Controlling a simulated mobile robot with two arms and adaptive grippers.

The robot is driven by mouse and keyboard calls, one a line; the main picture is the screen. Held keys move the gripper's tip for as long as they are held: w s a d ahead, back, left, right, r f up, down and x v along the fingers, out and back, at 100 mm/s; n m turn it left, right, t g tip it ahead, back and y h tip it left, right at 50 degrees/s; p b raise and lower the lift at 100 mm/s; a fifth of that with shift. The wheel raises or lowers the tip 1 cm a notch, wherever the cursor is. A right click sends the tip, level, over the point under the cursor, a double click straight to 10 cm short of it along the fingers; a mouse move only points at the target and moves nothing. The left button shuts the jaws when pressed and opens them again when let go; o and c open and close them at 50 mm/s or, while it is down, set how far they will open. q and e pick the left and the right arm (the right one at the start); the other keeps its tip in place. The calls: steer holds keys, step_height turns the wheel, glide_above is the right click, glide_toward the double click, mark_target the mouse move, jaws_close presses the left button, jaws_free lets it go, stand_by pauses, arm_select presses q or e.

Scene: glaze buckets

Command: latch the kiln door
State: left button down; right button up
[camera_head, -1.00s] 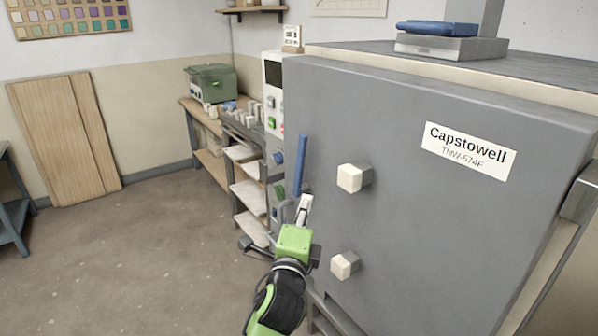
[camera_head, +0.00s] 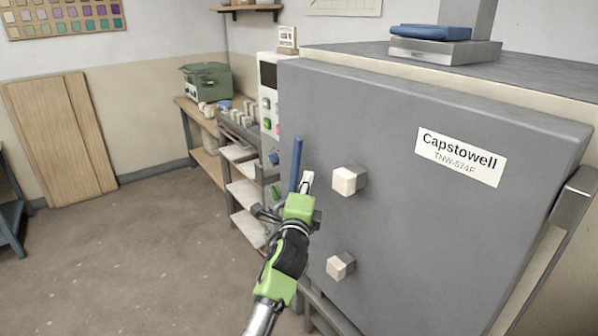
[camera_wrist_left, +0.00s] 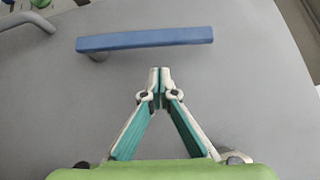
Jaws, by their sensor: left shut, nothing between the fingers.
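The kiln door (camera_head: 420,230) is a large grey panel with a white Capstowell label. I cannot tell whether it is fully closed. Its blue bar handle (camera_head: 296,163) stands upright near the left edge and also shows in the left wrist view (camera_wrist_left: 145,39). My left gripper (camera_head: 307,178) is in front of the door, just right of the handle's lower part. In the left wrist view its fingertips (camera_wrist_left: 160,75) are together and empty, apart from the blue bar. A grey curved metal bar (camera_wrist_left: 35,20) shows at upper left there; I cannot tell whether it is the latch. My right gripper is not in view.
Two pale blocks, an upper (camera_head: 348,181) and a lower (camera_head: 340,266), stick out of the door right of the gripper. A control panel (camera_head: 268,105) and shelves (camera_head: 245,195) stand left of the kiln. The floor (camera_head: 130,260) at left is clear.

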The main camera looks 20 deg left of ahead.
mark_target(298, 173)
arm_select(q)
steer(key=shift+w+a+r+p, duration=0.2)
steer(key=shift+w+a, duration=0.3)
steer(key=shift+a, duration=0.25)
steer(key=shift+w+a+r+p, duration=0.1)
steer(key=shift+w+a+p, duration=0.1)
steer(key=shift+w+a, duration=0.4)
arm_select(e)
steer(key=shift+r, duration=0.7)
arm_select(q)
steer(key=shift+s+a, duration=0.15)
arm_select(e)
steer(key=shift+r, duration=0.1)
